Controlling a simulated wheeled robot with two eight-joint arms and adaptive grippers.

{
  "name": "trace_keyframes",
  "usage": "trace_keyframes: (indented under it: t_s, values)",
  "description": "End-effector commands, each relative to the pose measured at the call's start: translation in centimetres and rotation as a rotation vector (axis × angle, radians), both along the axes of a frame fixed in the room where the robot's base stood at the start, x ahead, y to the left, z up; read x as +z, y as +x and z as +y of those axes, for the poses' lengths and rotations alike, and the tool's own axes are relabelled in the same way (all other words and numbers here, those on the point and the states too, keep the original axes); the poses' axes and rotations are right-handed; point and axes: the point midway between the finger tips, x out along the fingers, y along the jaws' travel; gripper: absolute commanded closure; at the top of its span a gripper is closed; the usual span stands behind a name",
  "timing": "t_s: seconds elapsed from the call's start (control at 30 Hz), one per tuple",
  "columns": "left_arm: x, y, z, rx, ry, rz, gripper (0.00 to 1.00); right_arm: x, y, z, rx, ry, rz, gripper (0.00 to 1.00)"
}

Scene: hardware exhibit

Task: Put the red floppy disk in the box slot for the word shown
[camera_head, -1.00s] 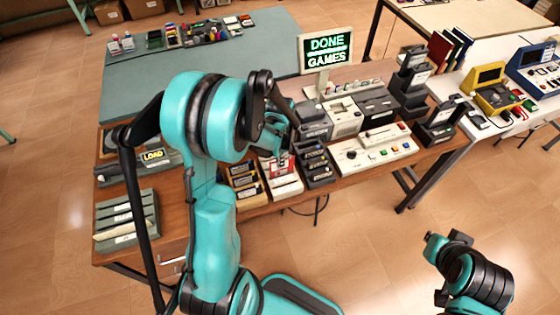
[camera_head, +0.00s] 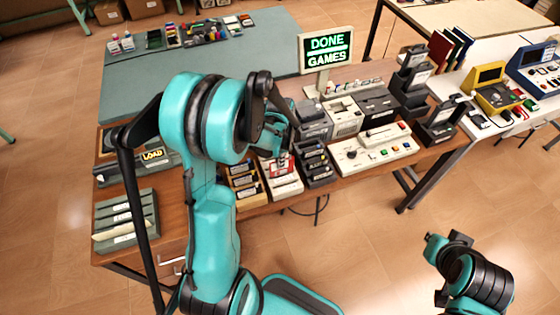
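The small screen (camera_head: 327,50) at the back of the desk reads "DONE GAMES" in green and white. A red floppy disk (camera_head: 281,161) with a pale label stands at the back of the white box (camera_head: 285,188), partly covered by my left gripper. My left gripper (camera_head: 278,143) is directly above the disk and in front of the consoles. Its fingertips are too small and covered to tell whether they grip the disk. My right gripper (camera_head: 434,243) is low at the lower right, over the floor and away from the desk. Its fingers are unclear.
A wooden box (camera_head: 246,190) stands left of the white box, and a dark box (camera_head: 317,166) stands right of it. A white button panel (camera_head: 372,148) is farther right. A grey slotted rack (camera_head: 127,220) and a LOAD sign (camera_head: 152,154) are on the left.

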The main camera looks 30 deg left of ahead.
Motion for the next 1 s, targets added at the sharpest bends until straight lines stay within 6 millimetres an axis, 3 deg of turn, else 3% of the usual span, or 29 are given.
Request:
trace_keyframes:
  t_s: [0.27,1.0]
  values:
    - [-0.2,0.0,0.0,0.0,0.0,0.0,1.0,-0.2,0.0,0.0,0.0,0.0,0.0,1.0]
    - [-3.5,0.0,0.0,0.0,0.0,0.0,1.0,-3.3,0.0,0.0,0.0,0.0,0.0,1.0]
